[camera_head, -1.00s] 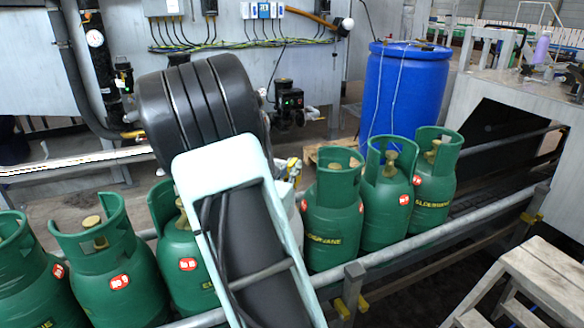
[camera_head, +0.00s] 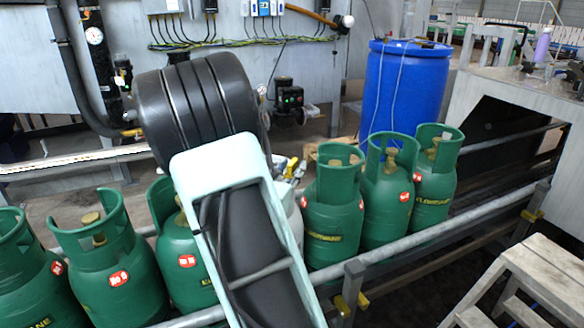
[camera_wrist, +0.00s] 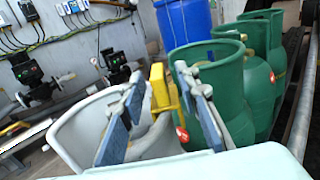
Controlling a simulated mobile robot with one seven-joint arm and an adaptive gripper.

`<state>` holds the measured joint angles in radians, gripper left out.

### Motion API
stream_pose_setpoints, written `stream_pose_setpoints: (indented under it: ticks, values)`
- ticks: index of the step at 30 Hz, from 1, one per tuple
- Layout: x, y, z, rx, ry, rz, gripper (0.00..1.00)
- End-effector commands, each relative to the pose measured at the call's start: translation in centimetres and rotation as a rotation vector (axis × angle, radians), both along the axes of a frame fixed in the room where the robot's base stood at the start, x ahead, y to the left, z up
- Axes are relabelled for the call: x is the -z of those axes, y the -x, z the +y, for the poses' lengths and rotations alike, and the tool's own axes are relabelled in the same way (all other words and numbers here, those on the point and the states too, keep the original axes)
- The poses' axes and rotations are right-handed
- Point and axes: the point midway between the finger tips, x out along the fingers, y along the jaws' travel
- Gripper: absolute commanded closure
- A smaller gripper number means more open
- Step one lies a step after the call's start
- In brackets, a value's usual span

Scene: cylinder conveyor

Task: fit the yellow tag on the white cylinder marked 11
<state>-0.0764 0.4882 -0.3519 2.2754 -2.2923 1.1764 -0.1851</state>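The white cylinder (camera_wrist: 72,138) fills the lower left of the wrist view, its open collar towards me. In the head view only a pale strip of it (camera_head: 294,214) shows behind my arm, and no number is readable. The yellow tag (camera_wrist: 159,88) is upright at the far side of the collar, between and just past my fingertips. Whether it touches or hooks on the collar I cannot tell. My gripper (camera_wrist: 160,82) has its two blue-padded fingers apart over the collar. In the head view my forearm mostly hides it.
Green cylinders stand in a row on both sides, the closest one (camera_head: 333,205) just right of the white one. A metal rail (camera_head: 420,235) runs along their front. A blue barrel (camera_head: 405,90) stands behind, and a step stool (camera_head: 545,275) is at the lower right.

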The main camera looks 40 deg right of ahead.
Motion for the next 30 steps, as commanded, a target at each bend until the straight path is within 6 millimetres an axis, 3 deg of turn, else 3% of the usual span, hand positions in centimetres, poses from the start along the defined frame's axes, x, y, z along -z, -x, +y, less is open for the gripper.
stream_pose_setpoints:
  ticks: [15,21,30]
  values:
    - [0.0,5.0,8.4,-0.004,-0.001,0.001,0.7]
    - [0.0,6.0,9.7,-0.001,0.0,0.0,0.7]
    - [0.0,6.1,9.8,0.0,0.0,0.0,0.7]
